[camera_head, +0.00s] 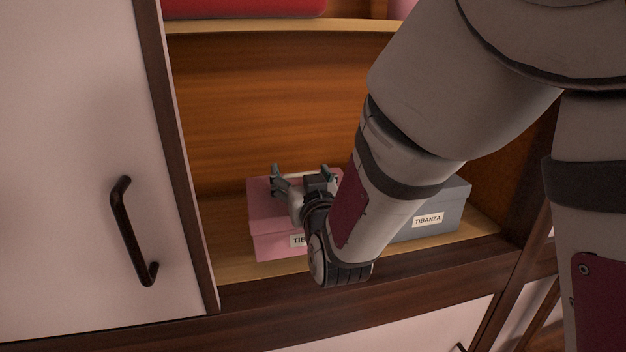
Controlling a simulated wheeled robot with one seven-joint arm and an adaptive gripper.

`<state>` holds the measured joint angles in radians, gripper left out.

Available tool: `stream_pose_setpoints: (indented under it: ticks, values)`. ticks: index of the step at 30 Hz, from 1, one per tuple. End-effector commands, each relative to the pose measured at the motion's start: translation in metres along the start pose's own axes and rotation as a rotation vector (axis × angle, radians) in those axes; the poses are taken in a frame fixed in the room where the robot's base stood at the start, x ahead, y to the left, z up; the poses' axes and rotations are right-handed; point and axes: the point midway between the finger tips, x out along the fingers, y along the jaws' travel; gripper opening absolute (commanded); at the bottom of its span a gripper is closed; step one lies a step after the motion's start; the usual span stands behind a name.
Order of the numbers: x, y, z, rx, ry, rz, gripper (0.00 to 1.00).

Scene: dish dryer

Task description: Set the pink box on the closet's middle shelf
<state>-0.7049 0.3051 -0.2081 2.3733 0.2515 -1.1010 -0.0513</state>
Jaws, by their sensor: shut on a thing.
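The pink box (267,239) is inside the open closet, at or just above the shelf board (235,268); I cannot tell if it touches the board. It looks upright, with a partly covered label on its front. My gripper (301,170) is over the top of the box and shut on it. My arm hides the right part of the box.
A grey-blue box (448,205) labelled TIBANZA stands right of the pink box. An upper shelf (270,27) holds a red item (240,6). A white door with a dark handle (131,232) is at left. Shelf space left of the pink box is narrow.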

Motion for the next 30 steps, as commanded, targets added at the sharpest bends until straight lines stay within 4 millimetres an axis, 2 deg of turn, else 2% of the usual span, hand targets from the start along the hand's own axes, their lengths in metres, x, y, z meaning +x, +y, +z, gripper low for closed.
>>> stream_pose_setpoints:
  ticks: [1, 9, 12, 16, 29, 30]
  values:
    - [0.007, 0.0, -0.001, 0.0, 0.003, 0.001, 0.12]
    - [0.028, 0.001, 0.001, 0.0, 0.004, 0.001, 0.12]
    - [0.026, 0.0, 0.02, -0.002, -0.002, 0.0, 0.12]
    - [0.025, 0.001, 0.034, -0.001, 0.0, 0.001, 0.12]
    - [0.026, 0.001, 0.039, 0.001, 0.003, 0.0, 0.12]
    - [0.025, 0.001, 0.041, 0.0, -0.001, 0.0, 0.76]
